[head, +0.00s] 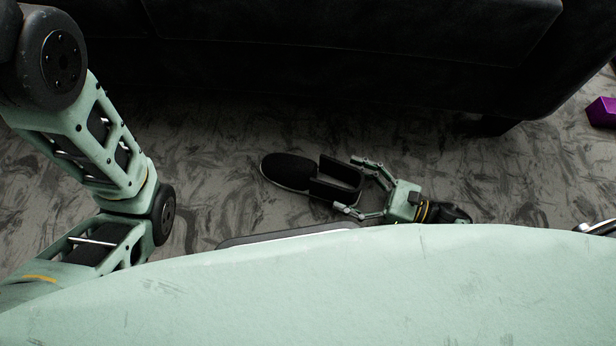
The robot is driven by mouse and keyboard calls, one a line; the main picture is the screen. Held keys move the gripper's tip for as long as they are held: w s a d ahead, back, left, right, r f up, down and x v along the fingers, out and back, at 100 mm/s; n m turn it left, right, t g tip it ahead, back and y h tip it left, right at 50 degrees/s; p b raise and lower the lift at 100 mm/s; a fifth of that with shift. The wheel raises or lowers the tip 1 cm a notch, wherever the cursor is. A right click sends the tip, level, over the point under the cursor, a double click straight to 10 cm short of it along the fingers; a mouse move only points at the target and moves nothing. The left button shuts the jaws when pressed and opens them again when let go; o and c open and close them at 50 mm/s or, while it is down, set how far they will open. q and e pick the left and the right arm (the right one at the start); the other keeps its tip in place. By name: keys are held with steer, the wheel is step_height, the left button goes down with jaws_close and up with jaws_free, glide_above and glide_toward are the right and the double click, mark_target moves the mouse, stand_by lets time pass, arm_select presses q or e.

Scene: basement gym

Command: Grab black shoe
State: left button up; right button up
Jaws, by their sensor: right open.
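The black shoe (290,170) lies on the grey patterned floor near the middle of the head view, with its rounded toe to the left and its open heel part to the right. My right gripper (355,186) is open at the heel end, with one finger on the far side and one on the near side of the shoe. I cannot tell whether the fingers touch it. My left arm comes in from the left, but its gripper is out of sight.
A dark sofa (330,70) fills the back, with a short foot (487,125) at its right end. A purple block (602,112) lies at the far right. The floor (225,165) left of the shoe is clear. My pale green body covers the front.

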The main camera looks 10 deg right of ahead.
mark_target(317, 174)
steer(key=b+x, duration=0.1)
steer(key=x, duration=0.3)
steer(key=shift+w+a+f+b, duration=0.1)
steer(key=shift+a+f+b, duration=0.1)
steer(key=shift+b, duration=0.2)
steer(key=shift+w+a+r, duration=0.15)
steer(key=shift+w+a, duration=0.05)
steer(key=shift+a, duration=0.1)
steer(key=shift+r, duration=0.1)
steer(key=c, duration=1.4)
steer(key=shift+r, duration=0.1)
